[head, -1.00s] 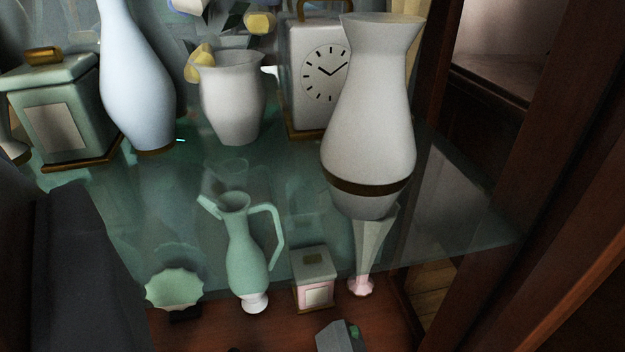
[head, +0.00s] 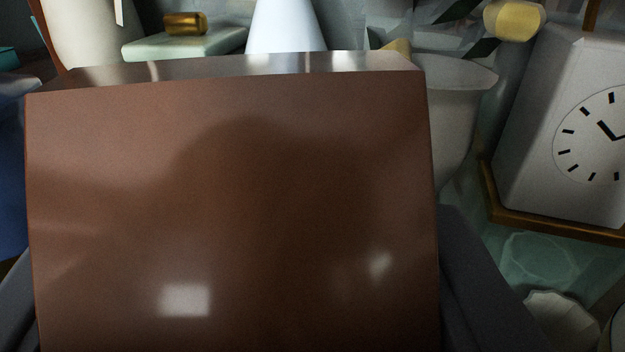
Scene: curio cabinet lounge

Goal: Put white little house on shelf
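A large brown block with a flat, glossy face (head: 230,200) fills the middle of the head view, very close to the camera. A paler, shiny strip runs along its top edge. I cannot tell whether it is part of the white little house; no other part in view is clearly the house. Dark grey fingers of my gripper (head: 235,300) show at the lower left and lower right, one on each side of the block. Their tips and any contact are hidden. The block hides much of the shelf behind it.
A white clock (head: 560,130) with a gold base stands on a greenish glass shelf (head: 510,255) at the right. A grey-white vase (head: 455,110), a pale blue vase (head: 285,28) and a green-lidded box (head: 185,44) stand behind the block. Free room there is hidden.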

